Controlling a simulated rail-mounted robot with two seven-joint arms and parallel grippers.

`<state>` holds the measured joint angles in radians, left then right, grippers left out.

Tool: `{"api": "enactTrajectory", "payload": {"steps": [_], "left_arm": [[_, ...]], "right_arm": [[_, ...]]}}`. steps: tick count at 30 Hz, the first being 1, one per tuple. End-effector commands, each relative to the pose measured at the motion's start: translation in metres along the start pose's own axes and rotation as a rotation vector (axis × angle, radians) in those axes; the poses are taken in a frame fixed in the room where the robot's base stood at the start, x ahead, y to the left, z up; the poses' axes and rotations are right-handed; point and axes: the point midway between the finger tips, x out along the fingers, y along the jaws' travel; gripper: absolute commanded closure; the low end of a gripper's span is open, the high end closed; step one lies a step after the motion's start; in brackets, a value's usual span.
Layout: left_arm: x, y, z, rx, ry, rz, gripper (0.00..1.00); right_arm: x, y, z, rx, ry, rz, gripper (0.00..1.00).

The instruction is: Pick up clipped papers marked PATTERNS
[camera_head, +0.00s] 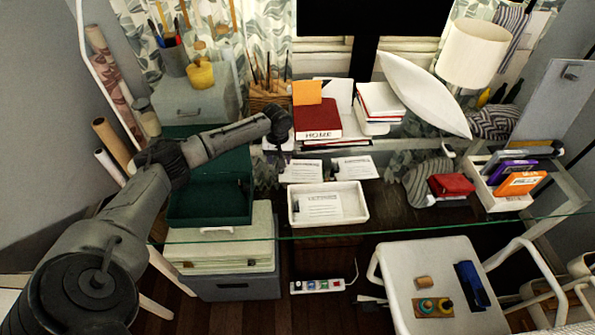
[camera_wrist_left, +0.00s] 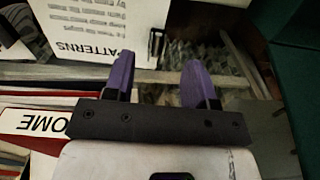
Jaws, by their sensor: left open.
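The clipped papers marked PATTERNS (camera_wrist_left: 90,28) lie at the upper left of the left wrist view, with a clip at their right edge. In the head view they appear to be the left white stack (camera_head: 303,172) on the desk, its print too small to read surely. My left gripper (camera_wrist_left: 158,78) is open, its two purple fingers apart and empty. The fingertips are beside the clip end, and I cannot tell their height above the desk. In the head view my left gripper (camera_head: 280,146) hangs just behind the papers, its fingers hard to make out. My right gripper is not in view.
A second paper stack (camera_head: 355,168) lies to the right, and a white tray (camera_head: 361,206) with papers sits in front. The red HOME book (camera_head: 318,116) is close behind the gripper. An open green box (camera_head: 210,216) stands left. A glass edge (camera_head: 400,232) crosses in front.

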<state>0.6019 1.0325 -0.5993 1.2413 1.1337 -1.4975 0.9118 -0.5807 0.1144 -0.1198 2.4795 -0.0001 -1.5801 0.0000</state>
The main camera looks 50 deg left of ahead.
Motion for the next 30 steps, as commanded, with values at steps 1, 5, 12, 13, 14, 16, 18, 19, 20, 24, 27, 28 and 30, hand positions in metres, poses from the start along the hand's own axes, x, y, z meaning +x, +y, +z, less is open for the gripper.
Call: {"api": "enactTrajectory", "payload": {"steps": [1, 5, 12, 13, 14, 16, 18, 19, 20, 24, 27, 28, 30], "left_arm": [[0.006, 0.001, 0.001, 0.0, -0.002, -0.001, 0.49], [0.023, 0.003, 0.004, 0.0, -0.003, -0.002, 0.49], [0.046, 0.003, 0.005, 0.001, -0.001, -0.001, 0.49], [0.046, 0.003, 0.005, 0.001, -0.001, -0.001, 0.49], [0.046, 0.003, 0.005, 0.001, -0.001, -0.001, 0.49], [0.046, 0.003, 0.005, 0.001, 0.0, -0.001, 0.49], [0.046, 0.003, 0.005, 0.001, 0.0, -0.001, 0.5], [0.046, 0.003, 0.005, 0.001, 0.0, -0.001, 0.53], [0.046, 0.003, 0.005, 0.001, 0.0, -0.001, 0.56], [0.045, 0.003, 0.004, 0.001, 0.0, -0.001, 0.69], [0.045, 0.003, 0.004, 0.001, 0.0, -0.001, 0.79], [0.045, 0.003, 0.004, 0.001, 0.0, -0.001, 0.81], [0.045, 0.003, 0.004, 0.001, 0.0, -0.001, 0.88]], "right_arm": [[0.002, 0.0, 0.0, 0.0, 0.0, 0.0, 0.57], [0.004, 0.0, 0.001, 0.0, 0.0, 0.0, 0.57], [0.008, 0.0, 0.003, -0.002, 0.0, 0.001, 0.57], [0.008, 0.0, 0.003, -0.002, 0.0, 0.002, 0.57], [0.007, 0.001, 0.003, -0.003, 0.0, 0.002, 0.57], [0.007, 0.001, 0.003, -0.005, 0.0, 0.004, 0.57], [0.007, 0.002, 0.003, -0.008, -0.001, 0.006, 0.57], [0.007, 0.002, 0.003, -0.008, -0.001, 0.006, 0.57], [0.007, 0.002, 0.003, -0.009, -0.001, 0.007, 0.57], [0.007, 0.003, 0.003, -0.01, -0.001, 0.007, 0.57], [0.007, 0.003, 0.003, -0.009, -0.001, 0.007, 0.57], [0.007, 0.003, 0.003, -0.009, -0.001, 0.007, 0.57], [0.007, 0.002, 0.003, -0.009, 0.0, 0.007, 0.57]]}}
